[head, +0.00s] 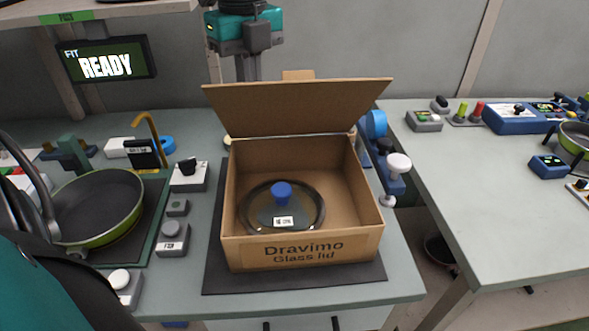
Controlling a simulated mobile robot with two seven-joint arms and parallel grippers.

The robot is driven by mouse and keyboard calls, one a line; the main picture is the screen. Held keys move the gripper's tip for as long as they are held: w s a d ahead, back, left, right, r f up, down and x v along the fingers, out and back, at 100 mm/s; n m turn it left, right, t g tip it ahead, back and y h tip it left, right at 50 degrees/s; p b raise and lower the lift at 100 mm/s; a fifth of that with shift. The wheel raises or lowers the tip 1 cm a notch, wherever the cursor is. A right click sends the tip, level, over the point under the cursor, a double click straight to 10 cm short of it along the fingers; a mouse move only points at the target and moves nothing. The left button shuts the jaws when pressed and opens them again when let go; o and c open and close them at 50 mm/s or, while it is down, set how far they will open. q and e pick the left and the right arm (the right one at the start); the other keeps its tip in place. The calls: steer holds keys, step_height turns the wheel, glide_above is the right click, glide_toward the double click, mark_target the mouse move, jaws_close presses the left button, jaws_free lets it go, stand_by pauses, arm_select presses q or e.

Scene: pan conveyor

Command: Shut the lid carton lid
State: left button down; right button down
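The lid carton (300,253) is a brown cardboard box, printed "Dravimo Glass lid", on a dark mat on the table. Its carton lid (297,106) is open, standing up and leaning back from the rear edge, with a small tab (298,75) at its top. A round glass lid (258,205) with a blue knob (281,190) and a white label lies inside the carton. Neither of my grippers is visible; only a teal and black part of my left arm shows at the lower left.
A green-rimmed pan (97,208) stands left of the carton, with small grey devices (173,239) between them. Blue equipment with a white knob (398,163) stands close on the right. A teal machine (245,30) rises behind. The dark mat (300,281) has bare room in front.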

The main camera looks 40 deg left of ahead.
mark_target(253, 111)
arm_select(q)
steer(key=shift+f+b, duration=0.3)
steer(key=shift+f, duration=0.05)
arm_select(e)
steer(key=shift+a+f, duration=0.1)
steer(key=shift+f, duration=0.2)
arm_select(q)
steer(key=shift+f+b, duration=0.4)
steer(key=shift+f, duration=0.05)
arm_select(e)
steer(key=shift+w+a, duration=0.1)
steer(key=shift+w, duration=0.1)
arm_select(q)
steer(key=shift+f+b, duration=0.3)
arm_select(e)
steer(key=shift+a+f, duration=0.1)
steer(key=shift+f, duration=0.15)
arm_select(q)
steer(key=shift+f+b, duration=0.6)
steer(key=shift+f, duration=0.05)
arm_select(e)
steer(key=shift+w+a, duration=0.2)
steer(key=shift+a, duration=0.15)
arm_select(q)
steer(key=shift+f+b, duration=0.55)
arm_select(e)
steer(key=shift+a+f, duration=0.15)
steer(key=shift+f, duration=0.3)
